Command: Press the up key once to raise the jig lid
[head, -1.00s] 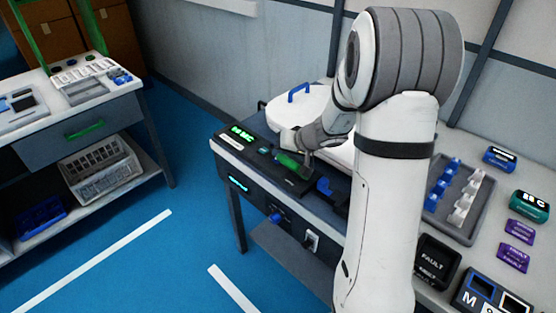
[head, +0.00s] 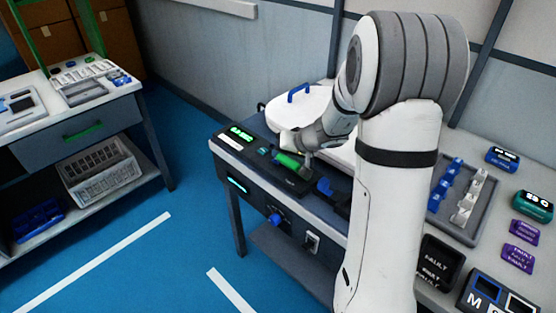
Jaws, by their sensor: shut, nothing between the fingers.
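A white rounded lid-like part (head: 272,112) with a blue handle (head: 298,92) lies on the bench behind a dark control panel (head: 238,158). The panel carries a green-lit display (head: 241,134), a small teal key (head: 264,151) and a bright green piece (head: 287,160). I cannot read which key is the up key. My gripper (head: 308,163) points down over the panel, shut and empty, close to the right end of the green piece. Whether its tips touch anything is too small to tell. My arm hides part of the white part and the bench.
A blue piece (head: 324,187) sits on the panel to the right. A grey tray (head: 480,221) of blue and white parts, a black FAULT box (head: 436,262) and several coloured devices stand at the right.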

